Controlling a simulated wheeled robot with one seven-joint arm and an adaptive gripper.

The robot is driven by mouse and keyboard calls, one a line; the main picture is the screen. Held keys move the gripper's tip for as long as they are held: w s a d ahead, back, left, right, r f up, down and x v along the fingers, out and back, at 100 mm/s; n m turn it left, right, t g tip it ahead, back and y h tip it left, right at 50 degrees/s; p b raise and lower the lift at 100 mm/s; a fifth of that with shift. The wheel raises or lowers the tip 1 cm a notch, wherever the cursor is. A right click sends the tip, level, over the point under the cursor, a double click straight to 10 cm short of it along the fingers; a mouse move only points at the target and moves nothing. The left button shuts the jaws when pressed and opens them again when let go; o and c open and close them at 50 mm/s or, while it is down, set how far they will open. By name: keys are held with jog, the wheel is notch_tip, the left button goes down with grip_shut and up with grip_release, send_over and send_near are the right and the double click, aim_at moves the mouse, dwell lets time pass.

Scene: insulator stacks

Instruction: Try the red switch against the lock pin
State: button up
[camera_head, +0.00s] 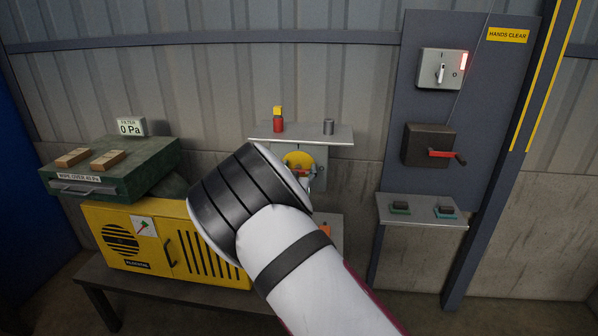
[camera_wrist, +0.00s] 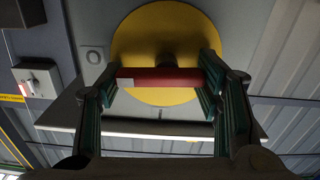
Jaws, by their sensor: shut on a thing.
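The red switch (camera_wrist: 165,78) is a bar handle in front of a round yellow disc (camera_wrist: 150,35) on a grey box. In the wrist view it lies level across the disc, with a pale patch near its left end. My gripper (camera_wrist: 160,76) is shut on the red switch, one finger at each end. In the head view my arm hides most of the gripper and switch; the top of the yellow disc (camera_head: 298,158) shows beyond the wrist. A small round fitting (camera_wrist: 95,57) sits beside the disc. I cannot make out which part is the lock pin.
A shelf (camera_head: 342,138) above the disc carries a red-and-yellow item (camera_head: 278,121) and a grey cylinder (camera_head: 328,127). A yellow cabinet (camera_head: 190,277) stands left.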

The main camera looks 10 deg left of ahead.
jog(key=shift+n, duration=0.3)
jog(key=o, duration=1.2)
jog(key=s, duration=1.2)
jog(key=shift+a, duration=0.2)
